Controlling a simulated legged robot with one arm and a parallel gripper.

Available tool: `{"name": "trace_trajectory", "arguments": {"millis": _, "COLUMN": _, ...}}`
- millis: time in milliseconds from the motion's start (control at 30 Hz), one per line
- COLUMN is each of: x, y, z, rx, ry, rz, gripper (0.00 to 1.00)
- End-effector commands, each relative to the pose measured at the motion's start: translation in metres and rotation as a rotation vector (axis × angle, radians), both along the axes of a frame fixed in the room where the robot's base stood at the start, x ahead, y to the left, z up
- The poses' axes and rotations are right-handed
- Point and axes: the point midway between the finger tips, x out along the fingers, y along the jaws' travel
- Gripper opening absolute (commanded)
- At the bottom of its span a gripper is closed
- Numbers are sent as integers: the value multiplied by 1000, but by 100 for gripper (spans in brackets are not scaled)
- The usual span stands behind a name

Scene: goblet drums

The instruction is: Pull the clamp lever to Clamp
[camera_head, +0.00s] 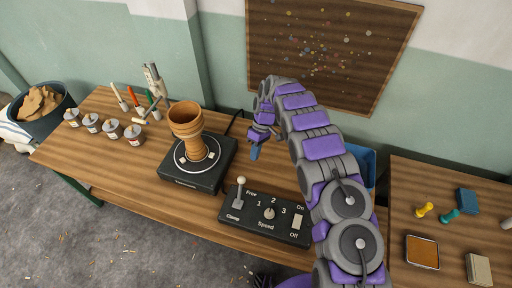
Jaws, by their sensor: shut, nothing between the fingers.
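A black control box (262,228) lies near the front edge of the wooden bench. Its clamp lever (240,190), with a pale round knob, stands at the box's left end, between the labels Free and Clamp. The knob is up by the Free side. The box also has a speed dial (269,213) and a white On/Off switch (298,221). Behind the box, a brown goblet drum (190,135) stands upright on a black turntable base (178,177). My gripper (254,154) is shut and empty, pointing down above the bench, behind the lever and apart from it.
Several paint cans (112,128) and upright tools (137,103) stand on the bench's left. A bin (42,105) is at far left. A blue container (366,163) sits behind my arm. A second table (440,185) at right holds small items. Bench surface around the box is clear.

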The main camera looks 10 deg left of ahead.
Motion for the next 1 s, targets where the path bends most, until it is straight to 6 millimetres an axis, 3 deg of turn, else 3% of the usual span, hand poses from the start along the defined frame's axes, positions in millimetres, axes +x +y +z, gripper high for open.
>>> {"name": "trace_trajectory", "arguments": {"millis": 233, "x": -22, "y": 6, "z": -47, "rx": -1, "ry": -1, "rz": 1, "gripper": 0}}
{"name": "trace_trajectory", "arguments": {"millis": 600, "x": -51, "y": 13, "z": -36, "rx": 2, "ry": -4, "rz": 0, "gripper": 0}}
{"name": "trace_trajectory", "arguments": {"millis": 1000, "x": -57, "y": 16, "z": -35, "rx": 2, "ry": -3, "rz": 0, "gripper": 0}}
